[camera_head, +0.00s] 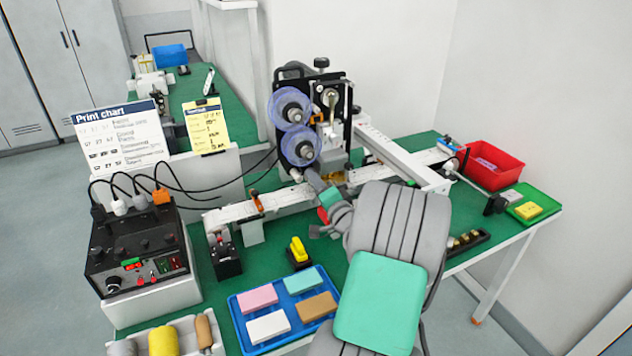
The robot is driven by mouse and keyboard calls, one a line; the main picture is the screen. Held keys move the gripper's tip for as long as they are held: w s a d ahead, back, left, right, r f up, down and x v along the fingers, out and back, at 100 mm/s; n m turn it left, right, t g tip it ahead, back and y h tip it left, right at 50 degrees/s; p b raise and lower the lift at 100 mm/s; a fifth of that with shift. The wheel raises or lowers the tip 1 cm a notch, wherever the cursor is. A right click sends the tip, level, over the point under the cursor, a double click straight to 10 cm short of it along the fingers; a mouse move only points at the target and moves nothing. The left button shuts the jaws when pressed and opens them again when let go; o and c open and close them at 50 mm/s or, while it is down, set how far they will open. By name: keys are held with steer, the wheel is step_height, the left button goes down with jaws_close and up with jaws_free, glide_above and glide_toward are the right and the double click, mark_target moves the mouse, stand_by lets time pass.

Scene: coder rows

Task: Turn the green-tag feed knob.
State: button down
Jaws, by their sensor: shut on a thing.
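The coder (318,115) stands on the green bench, with two bluish translucent reels on its front. My gripper (314,180) reaches up from my arm to the coder's lower front, just below the lower reel. It is shut on a small part there, which appears to be the feed knob. The fingers hide most of that part, and I cannot make out its green tag or how far it is turned. A small pale round part (296,175) shows just left of the fingertips.
A black control box (138,250) with knobs, switches and cables stands at left. A white conveyor (260,208) runs under the coder.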

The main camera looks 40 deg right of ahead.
steer(key=shift+m, duration=0.6)
steer(key=c, duration=0.9)
jaws_free()
steer(key=b+v, duration=0.1)
steer(key=v, duration=0.6)
steer(key=shift+s+a, duration=0.15)
steer(key=shift+s, duration=0.25)
